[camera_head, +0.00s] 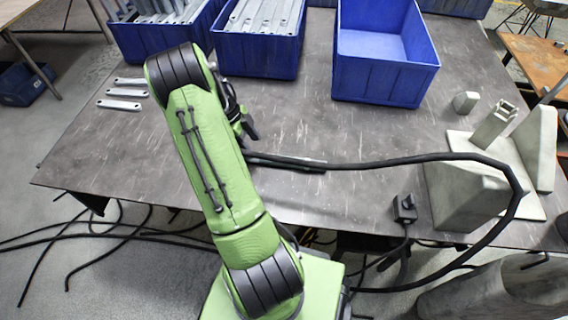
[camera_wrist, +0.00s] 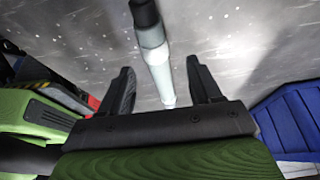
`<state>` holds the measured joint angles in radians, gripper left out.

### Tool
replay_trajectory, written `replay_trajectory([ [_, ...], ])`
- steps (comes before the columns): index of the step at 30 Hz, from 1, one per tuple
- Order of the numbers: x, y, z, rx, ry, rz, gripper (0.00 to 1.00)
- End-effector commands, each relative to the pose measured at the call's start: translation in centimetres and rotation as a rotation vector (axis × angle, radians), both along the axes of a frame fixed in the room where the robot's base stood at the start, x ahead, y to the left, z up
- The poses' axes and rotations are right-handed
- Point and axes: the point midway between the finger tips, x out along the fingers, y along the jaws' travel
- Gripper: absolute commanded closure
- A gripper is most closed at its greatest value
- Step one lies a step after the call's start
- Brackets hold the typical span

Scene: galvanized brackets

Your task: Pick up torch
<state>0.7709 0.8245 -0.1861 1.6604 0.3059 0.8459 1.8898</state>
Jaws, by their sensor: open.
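The torch (camera_head: 288,161) lies on the dark metal table, with a black cable (camera_head: 400,160) running from it to the right. In the wrist view a torch section (camera_wrist: 153,45), pale with a dark upper part, runs between the two fingers. My gripper (camera_wrist: 160,76) is open, with one finger on each side of it. I cannot tell whether either finger touches it. In the head view my gripper (camera_head: 246,126) is partly hidden behind my green arm, just above the torch's left end.
Blue bins stand along the back: one with brackets (camera_head: 258,55) and an empty one (camera_head: 385,80). Loose brackets (camera_head: 122,93) lie at the left. A pale fixture (camera_head: 468,195) and a small black box (camera_head: 404,207) are at the right. The middle of the table is clear.

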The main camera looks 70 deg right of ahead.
Motion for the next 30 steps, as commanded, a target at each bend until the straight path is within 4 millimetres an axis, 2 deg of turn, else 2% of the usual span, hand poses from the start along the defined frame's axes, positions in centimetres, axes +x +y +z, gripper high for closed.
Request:
replay_trajectory([
  [9, -2.3, 0.3, -4.7, 0.002, 0.001, 0.001, 0.37],
  [17, -2.5, 0.2, -4.8, 0.0, -0.001, 0.002, 0.37],
  [28, -2.4, 0.2, -4.8, 0.0, -0.001, 0.002, 0.93],
  [30, -2.4, 0.2, -4.7, -0.001, 0.0, 0.002, 0.96],
])
